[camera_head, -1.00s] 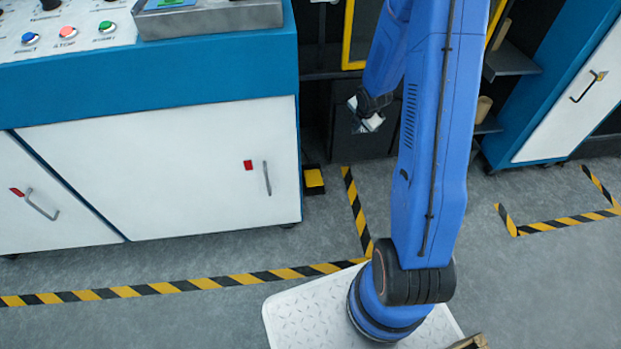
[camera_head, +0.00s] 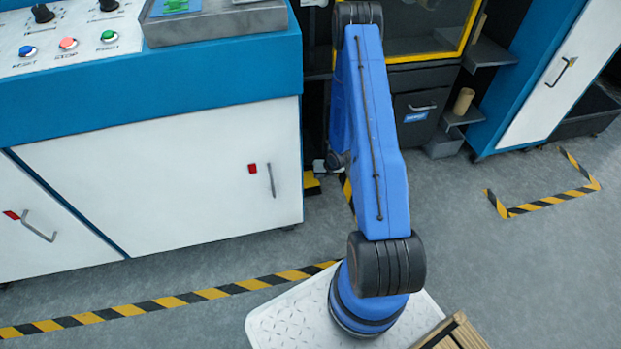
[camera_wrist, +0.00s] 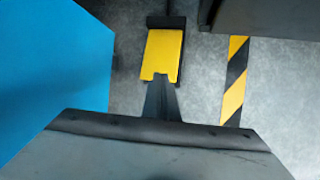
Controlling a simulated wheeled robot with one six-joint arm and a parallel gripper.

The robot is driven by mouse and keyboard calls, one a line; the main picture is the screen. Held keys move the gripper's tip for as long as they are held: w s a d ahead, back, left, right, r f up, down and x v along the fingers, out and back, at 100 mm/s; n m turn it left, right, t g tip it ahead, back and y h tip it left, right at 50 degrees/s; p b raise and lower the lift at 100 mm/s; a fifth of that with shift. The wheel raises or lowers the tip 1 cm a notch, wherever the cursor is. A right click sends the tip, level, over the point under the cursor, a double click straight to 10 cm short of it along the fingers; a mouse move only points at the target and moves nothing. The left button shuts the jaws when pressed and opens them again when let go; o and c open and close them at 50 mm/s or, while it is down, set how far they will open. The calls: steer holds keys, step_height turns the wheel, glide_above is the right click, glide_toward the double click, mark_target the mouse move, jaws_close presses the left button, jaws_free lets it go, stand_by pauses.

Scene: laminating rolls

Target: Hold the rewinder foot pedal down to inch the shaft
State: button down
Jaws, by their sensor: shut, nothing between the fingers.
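The foot pedal is a yellow plate on a dark base, on the floor beside the white cabinet. In the head view the pedal (camera_head: 311,184) is partly hidden by my arm. In the wrist view the pedal (camera_wrist: 163,55) lies straight ahead of the fingers, in the upper middle. My gripper (camera_wrist: 160,80) is shut and empty. Its fingertips overlap the near edge of the yellow plate in the wrist view. I cannot tell whether they touch it or whether the plate is pressed. In the head view my arm hides most of the gripper. The shaft is not clearly visible.
The white cabinet (camera_head: 170,180) with blue trim stands left of the pedal. Its top carries a control panel (camera_head: 60,35) with several buttons. Yellow-black floor tape (camera_wrist: 235,80) runs right of the pedal. A dark drawer unit (camera_head: 420,105) stands behind. Open floor lies at right.

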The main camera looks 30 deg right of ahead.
mark_target(310, 183)
steer(key=shift+a+x, duration=0.1)
steer(key=shift+x, duration=2.25)
steer(key=shift+a+x, duration=0.15)
steer(key=shift+x, duration=2.2)
steer(key=shift+s, duration=0.2)
steer(key=shift+r, duration=4)
